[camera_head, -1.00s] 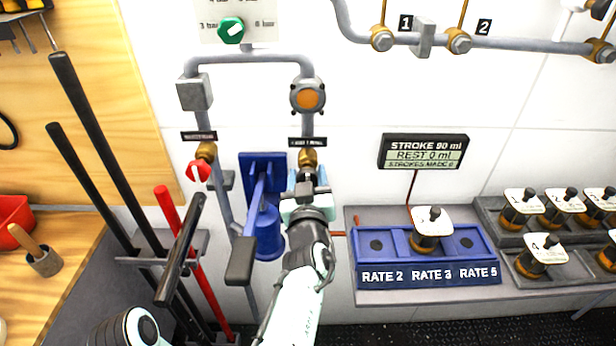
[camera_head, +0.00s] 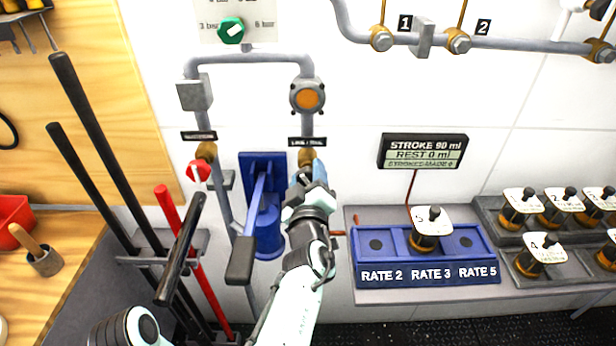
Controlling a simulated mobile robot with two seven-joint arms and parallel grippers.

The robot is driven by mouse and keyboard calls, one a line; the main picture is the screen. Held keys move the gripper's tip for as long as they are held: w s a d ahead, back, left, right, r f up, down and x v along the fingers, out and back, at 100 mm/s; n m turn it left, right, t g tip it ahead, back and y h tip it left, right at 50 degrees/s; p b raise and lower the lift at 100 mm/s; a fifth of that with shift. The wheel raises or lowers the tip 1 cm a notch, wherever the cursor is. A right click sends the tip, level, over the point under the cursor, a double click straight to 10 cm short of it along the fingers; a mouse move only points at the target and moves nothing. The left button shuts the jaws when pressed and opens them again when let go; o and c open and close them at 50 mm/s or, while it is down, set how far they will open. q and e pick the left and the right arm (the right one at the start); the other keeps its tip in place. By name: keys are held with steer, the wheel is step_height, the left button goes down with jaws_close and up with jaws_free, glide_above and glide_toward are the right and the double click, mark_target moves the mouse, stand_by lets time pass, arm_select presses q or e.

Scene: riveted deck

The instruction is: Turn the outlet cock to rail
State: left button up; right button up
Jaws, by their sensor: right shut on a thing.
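The outlet cock (camera_head: 306,158) is a brass body on the right-hand grey pipe, under a small black label. A blue piece, apparently its handle (camera_head: 319,171), shows just right of the brass. My right gripper (camera_head: 311,186) is at the cock, shut on the handle. The gripper and wrist hide most of the handle, so its exact angle is hard to tell. My left gripper is not in view; only a rounded white part of my left arm shows at the bottom left.
A red-handled cock (camera_head: 198,171) sits on the left pipe. A blue pump (camera_head: 268,225) with a dark lever stands left of my right wrist. A blue rate rack (camera_head: 380,271) is on the shelf at right. Long black bars (camera_head: 100,150) lean at left.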

steer(key=n, duration=0.6)
steer(key=shift+r, duration=0.1)
steer(key=n, duration=0.5)
steer(key=shift+d+r+n+b, duration=0.1)
steer(key=shift+n+b, duration=0.25)
steer(key=shift+n, duration=0.05)
steer(key=o, duration=1)
